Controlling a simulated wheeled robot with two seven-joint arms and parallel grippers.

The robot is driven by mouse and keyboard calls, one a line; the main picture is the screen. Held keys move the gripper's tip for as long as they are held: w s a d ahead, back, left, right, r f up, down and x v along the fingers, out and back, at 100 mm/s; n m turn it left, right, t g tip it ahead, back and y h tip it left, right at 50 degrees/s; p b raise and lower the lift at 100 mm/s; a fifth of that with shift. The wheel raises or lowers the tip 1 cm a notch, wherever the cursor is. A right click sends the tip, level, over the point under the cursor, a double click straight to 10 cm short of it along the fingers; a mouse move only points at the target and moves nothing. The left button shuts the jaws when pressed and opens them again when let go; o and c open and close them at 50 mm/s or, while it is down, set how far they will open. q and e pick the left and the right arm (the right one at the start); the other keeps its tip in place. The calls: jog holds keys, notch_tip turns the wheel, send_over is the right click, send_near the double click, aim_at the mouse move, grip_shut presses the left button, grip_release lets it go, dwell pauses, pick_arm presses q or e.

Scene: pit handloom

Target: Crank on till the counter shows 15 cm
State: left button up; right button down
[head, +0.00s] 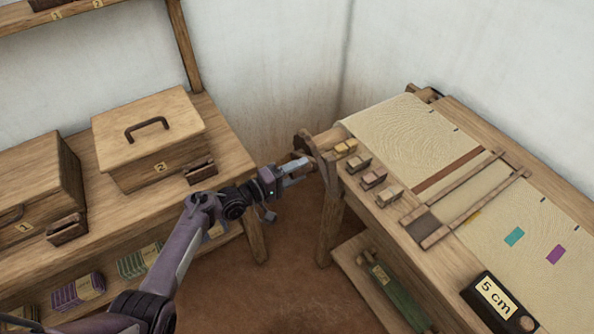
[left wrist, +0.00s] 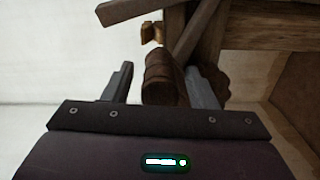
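The counter (head: 497,303) is a dark box at the loom's front right, and its label reads 5 cm. The wooden crank (head: 318,158) is on the left end of the loom. My left gripper (head: 300,171) is at the crank's handle. In the left wrist view, the brown handle (left wrist: 163,80) stands between the fingers of my left gripper (left wrist: 163,88). A gap shows between the handle and the left finger; the handle is close to the right finger, and I cannot tell if they touch. My right gripper is out of view.
The loom (head: 395,235) carries pale cloth (head: 405,135) and several small wooden blocks (head: 373,177). A bench (head: 225,140) with lidded boxes (head: 150,130) stands to the left. Bare floor lies between bench and loom. A green item (head: 395,295) lies on the loom's lower shelf.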

pick_arm(q)
jog(key=shift+s, duration=0.1)
jog(key=v, duration=0.7)
jog(key=shift+a, duration=0.3)
jog(key=shift+s, duration=0.15)
